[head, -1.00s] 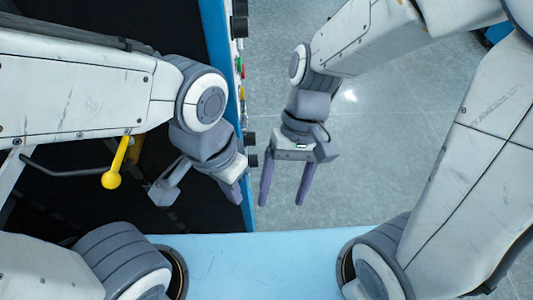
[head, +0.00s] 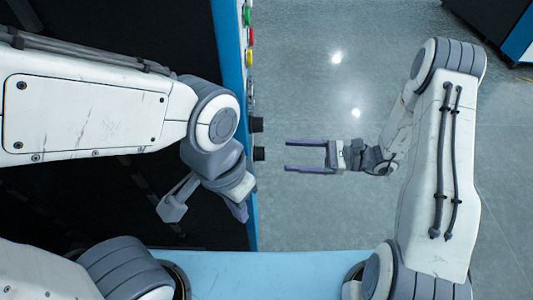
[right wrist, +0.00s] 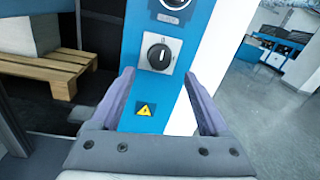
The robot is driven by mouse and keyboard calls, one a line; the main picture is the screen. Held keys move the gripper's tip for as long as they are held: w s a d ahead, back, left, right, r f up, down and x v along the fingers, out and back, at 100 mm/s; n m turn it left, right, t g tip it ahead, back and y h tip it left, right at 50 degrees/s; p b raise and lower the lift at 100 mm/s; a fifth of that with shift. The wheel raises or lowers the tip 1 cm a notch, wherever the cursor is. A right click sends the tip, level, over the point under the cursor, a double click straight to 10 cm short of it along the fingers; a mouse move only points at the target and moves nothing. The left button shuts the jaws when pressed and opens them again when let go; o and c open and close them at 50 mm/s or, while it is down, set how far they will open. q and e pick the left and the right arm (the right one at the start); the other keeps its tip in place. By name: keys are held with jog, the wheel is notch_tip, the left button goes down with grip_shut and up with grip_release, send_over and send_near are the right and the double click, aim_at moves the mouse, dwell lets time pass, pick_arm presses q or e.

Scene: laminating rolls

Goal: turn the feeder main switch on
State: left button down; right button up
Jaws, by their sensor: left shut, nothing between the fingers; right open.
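A black rotary switch (right wrist: 160,52) on a square grey plate sits on the blue panel, its white mark close to upright. In the head view two black knobs (head: 258,125) (head: 259,154) stick out from the panel's side. My right gripper (head: 288,155) is open and empty, fingers pointing left at the lower knob with a gap between. In the right wrist view its fingers (right wrist: 160,73) frame the switch from either side, apart from it. My left gripper (head: 241,212) is shut and empty by the machine's edge, partly hidden by its own wrist.
A yellow warning label (right wrist: 145,109) is below the switch, and a round dial (right wrist: 173,4) above it. Coloured buttons (head: 249,36) line the panel further up. A wooden pallet (right wrist: 50,75) lies at left in the right wrist view. The grey floor (head: 310,210) right of the panel is clear.

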aim_at(259, 154)
jog(key=a+p, duration=0.1)
jog(key=a, duration=0.6)
jog(key=shift+w+a, duration=0.2)
jog(key=shift+a, duration=0.05)
grip_shut()
